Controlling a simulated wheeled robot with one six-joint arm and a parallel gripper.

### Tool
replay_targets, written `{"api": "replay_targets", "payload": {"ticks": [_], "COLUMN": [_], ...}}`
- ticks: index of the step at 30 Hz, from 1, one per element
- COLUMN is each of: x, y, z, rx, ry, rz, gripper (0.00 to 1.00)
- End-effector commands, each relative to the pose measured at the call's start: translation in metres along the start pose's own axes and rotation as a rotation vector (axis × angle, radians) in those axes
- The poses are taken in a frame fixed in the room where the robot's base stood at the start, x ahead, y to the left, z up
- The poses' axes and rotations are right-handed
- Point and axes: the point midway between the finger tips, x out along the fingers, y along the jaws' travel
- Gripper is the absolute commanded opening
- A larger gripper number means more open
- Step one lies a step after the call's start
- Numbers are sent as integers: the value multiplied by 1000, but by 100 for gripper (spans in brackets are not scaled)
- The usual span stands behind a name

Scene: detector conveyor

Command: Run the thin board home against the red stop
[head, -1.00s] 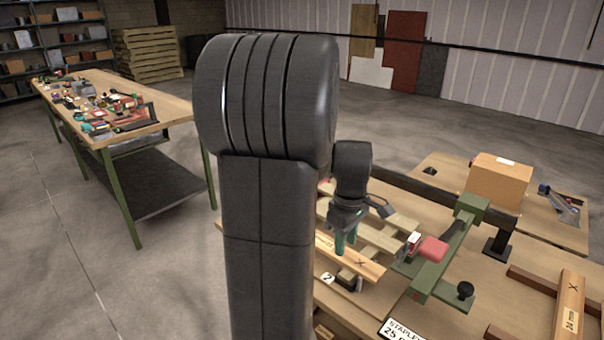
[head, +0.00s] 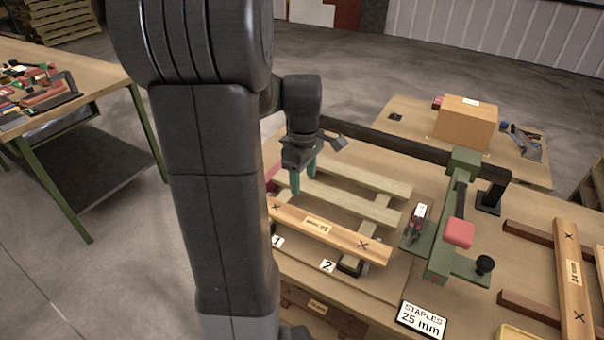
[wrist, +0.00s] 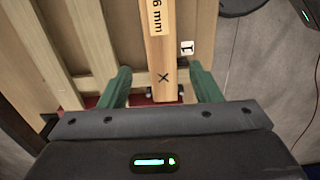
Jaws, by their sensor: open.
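The thin board (head: 340,238) is a pale wooden strip with a paper label and an X near each end, lying along the front of a slatted wooden frame. Its left end is partly hidden by my arm in the head view. In the wrist view the board (wrist: 162,55) shows a label ending in "6 mm". My gripper (head: 304,178) is open and empty, near the board's left part. In the wrist view its fingers (wrist: 160,70) appear either side of the board's X-marked end; their height is unclear. The red stop (head: 271,176) is mostly hidden; red also shows in the wrist view (wrist: 90,102).
A "STAPLES 25 mm" sign (head: 422,319) is at the front. Another X-marked board (head: 572,270) lies on dark supports at right. Number tags 1 and 2 mark the front edge.

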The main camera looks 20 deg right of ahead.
Motion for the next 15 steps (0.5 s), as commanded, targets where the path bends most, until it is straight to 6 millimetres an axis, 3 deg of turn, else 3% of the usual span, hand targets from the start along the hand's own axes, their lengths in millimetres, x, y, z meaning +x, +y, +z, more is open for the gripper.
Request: {"api": "replay_targets", "payload": {"ticks": [1,3,8,15], "x": [0,2,16,62], "y": [0,0,0,-1], "z": [0,0,0,0], "rx": [0,0,0,0], "ry": [0,0,-2,-3], "rz": [0,-1,-4,-6], "gripper": [68,80,80,80]}}
